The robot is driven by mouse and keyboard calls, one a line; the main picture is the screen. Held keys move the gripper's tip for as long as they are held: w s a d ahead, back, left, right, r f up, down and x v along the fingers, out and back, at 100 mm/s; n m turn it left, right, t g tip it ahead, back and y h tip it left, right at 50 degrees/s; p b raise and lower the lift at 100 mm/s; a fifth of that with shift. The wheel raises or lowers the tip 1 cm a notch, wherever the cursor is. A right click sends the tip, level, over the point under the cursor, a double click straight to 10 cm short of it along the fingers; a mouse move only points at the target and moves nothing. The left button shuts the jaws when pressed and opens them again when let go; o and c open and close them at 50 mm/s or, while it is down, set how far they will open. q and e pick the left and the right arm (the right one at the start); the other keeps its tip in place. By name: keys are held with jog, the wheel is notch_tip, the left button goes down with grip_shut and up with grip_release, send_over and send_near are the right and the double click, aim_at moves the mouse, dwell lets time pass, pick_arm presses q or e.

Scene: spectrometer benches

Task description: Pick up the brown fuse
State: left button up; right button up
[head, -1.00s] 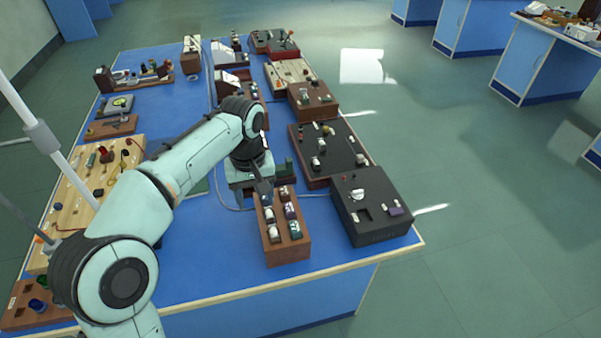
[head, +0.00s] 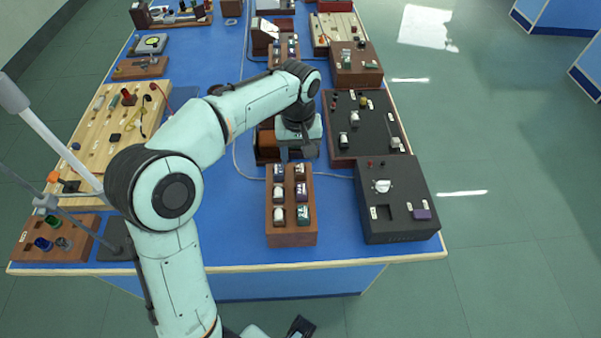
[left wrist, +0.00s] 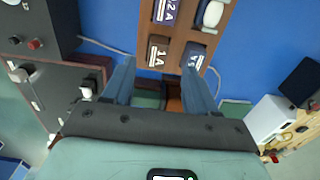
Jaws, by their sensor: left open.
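The brown fuse (left wrist: 158,52), marked 1A, sits upright in the near-left slot of a wooden fuse rack (left wrist: 180,42) in the left wrist view. In the head view the brown fuse (head: 300,172) is at the far right of the rack (head: 290,238). My left gripper (head: 297,156) is at the rack's far end. In the left wrist view my left gripper (left wrist: 160,78) is open and empty, its fingers spread, with the brown fuse just past the fingertips. A dark purple fuse (left wrist: 193,58) stands beside it. My right gripper cannot be made out clearly.
A black box with a dial (head: 395,212) and a black panel (head: 350,130) stand to the right. Blue bench top (head: 225,240) is clear left of the rack.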

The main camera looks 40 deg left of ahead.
aim_at(300, 168)
pick_arm(q)
jog(key=f, duration=0.5)
jog(key=shift+w+d+f+b, duration=0.1)
jog(key=shift+w+f+b, duration=0.1)
jog(key=shift+f+b, duration=0.15)
jog(key=shift+r, duration=0.1)
grip_shut()
